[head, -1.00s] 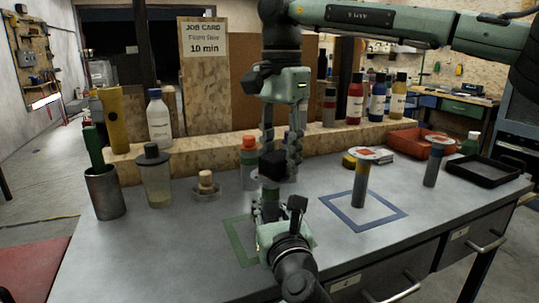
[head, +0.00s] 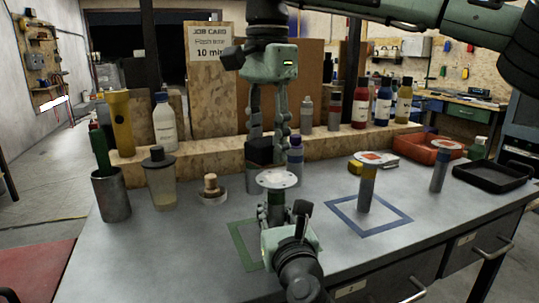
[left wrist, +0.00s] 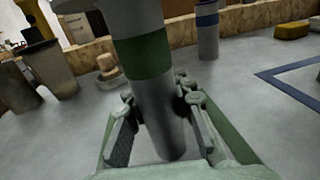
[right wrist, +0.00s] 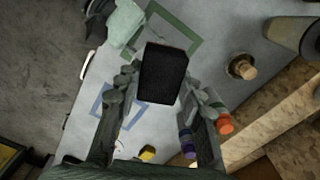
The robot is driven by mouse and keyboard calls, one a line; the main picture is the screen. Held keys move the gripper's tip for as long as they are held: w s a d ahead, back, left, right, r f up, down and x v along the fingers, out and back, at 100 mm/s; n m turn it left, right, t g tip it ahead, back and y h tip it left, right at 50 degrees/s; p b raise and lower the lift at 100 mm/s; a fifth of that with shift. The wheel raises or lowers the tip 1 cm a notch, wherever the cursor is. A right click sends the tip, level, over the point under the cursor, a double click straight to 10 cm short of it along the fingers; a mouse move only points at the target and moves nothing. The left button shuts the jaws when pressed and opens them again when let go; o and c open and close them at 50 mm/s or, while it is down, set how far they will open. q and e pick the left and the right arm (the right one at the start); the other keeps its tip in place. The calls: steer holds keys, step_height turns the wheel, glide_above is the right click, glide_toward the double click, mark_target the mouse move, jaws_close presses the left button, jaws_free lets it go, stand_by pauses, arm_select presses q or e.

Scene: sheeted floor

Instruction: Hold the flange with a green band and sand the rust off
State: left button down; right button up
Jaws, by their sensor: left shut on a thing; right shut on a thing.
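The flange with the green band stands upright, its pale round disc (head: 277,180) on top; I see no clear rust patch on it. Its green band (left wrist: 149,56) and grey tube show in the left wrist view. My left gripper (head: 275,217) is shut on the tube below the band, over the green square outline (head: 243,247). My right gripper (head: 266,142) points down and is shut on a black sanding block (head: 259,152). The block is behind and above the disc, apart from it. In the right wrist view the block (right wrist: 163,74) hides what lies beneath.
Another flange (head: 439,174) stands further right, near a black tray (head: 492,176) and red bin (head: 427,151). Cups and a corked jar (head: 212,190) stand left. Bottles line the back ledge.

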steer(key=shift+r, duration=2.1)
arm_select(q)
steer(key=c, duration=1.2)
jaws_free()
